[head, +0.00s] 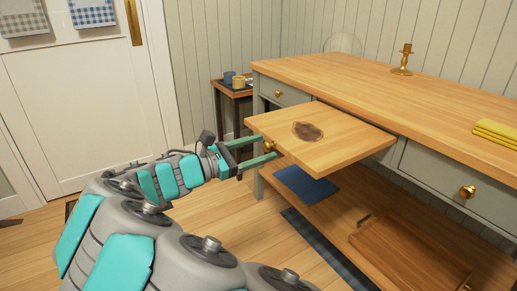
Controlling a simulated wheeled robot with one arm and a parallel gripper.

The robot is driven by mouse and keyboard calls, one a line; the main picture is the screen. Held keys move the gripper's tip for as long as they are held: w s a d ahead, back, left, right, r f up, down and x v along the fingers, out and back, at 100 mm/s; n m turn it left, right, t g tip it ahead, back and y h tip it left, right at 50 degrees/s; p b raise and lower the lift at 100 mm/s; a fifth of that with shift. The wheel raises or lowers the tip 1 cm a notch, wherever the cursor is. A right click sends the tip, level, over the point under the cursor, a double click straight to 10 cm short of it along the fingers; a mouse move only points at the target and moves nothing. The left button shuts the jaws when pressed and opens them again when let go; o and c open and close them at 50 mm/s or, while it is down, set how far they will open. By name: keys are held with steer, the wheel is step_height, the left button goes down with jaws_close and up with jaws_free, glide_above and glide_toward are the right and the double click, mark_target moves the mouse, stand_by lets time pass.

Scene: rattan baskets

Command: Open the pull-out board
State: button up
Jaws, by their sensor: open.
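The pull-out board (345,146) is a light wooden slab that sticks well out from the front of the wooden table, between two drawers. It bears a dark brown round patch (308,131). A brass knob (269,146) sits on its front edge, toward the left corner. My gripper (262,151) is at that front edge, its two green fingers open and close around the knob. Whether the fingers touch the knob I cannot tell.
Below are a blue folded item (305,185) and a wooden tray (408,262). A small side table (232,92) with cups stands behind, left.

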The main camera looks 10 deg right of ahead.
steer(key=shift+a, duration=0.1)
steer(key=v, duration=0.7)
steer(key=shift+a+b, duration=0.3)
steer(key=shift+s, duration=0.1)
